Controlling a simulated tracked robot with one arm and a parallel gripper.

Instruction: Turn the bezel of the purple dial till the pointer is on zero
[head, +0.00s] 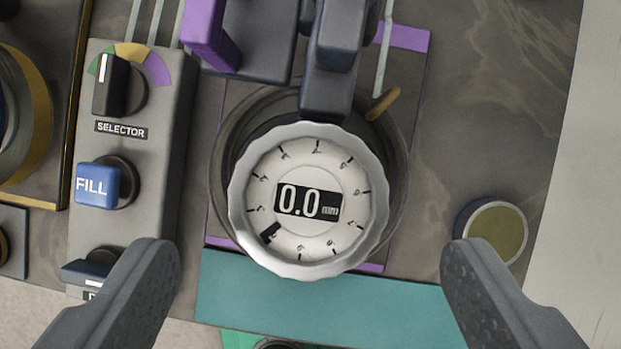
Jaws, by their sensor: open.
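The dial (318,232) sits mid-view on a panel edged in purple. It has a white face with small tick marks and a scalloped silver bezel (238,222). Its centre window reads 0.0 mm. The thick black pointer (270,233) lies at the lower left of the face. The digits around the rim are too small to read surely, so I cannot tell which mark it is on. My gripper (311,252) is open, one finger at the lower left and one at the lower right, well apart from the bezel on both sides.
A grey box (130,170) with a selector knob (118,85) and a blue FILL button (105,184) stands at left. A round yellowish-topped knob (495,232) is near the right finger. A teal strip (300,295) runs below.

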